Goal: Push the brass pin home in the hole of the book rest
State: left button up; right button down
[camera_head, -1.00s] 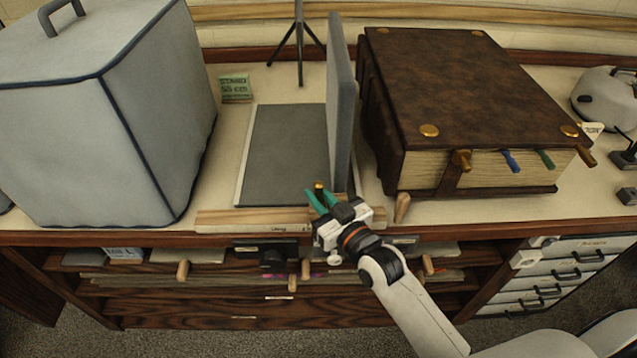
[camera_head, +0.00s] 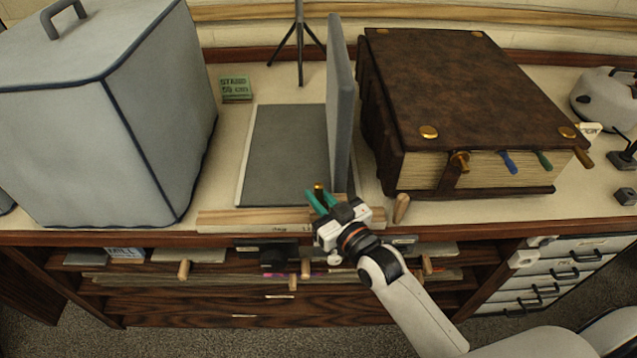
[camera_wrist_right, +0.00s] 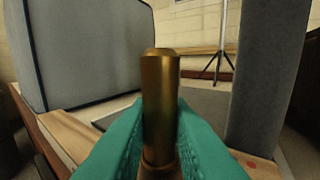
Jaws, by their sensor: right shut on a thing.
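The brass pin (camera_head: 319,190) stands upright between the green fingertips of my right gripper (camera_head: 320,199), at the front edge of the book rest. In the right wrist view the pin (camera_wrist_right: 160,100) fills the middle, and the gripper (camera_wrist_right: 155,150) is shut on it from both sides. The book rest has a grey flat panel (camera_head: 285,150), a grey upright panel (camera_head: 340,100) and a pale wooden front strip (camera_head: 250,218). The pin's lower end and the hole are hidden by the fingers. My left gripper is not in view.
A large grey covered box (camera_head: 150,130) stands at the left. A thick brown book (camera_head: 470,80) with brass fittings lies at the right. A green card (camera_head: 236,88) and a tripod (camera_head: 299,45) stand behind.

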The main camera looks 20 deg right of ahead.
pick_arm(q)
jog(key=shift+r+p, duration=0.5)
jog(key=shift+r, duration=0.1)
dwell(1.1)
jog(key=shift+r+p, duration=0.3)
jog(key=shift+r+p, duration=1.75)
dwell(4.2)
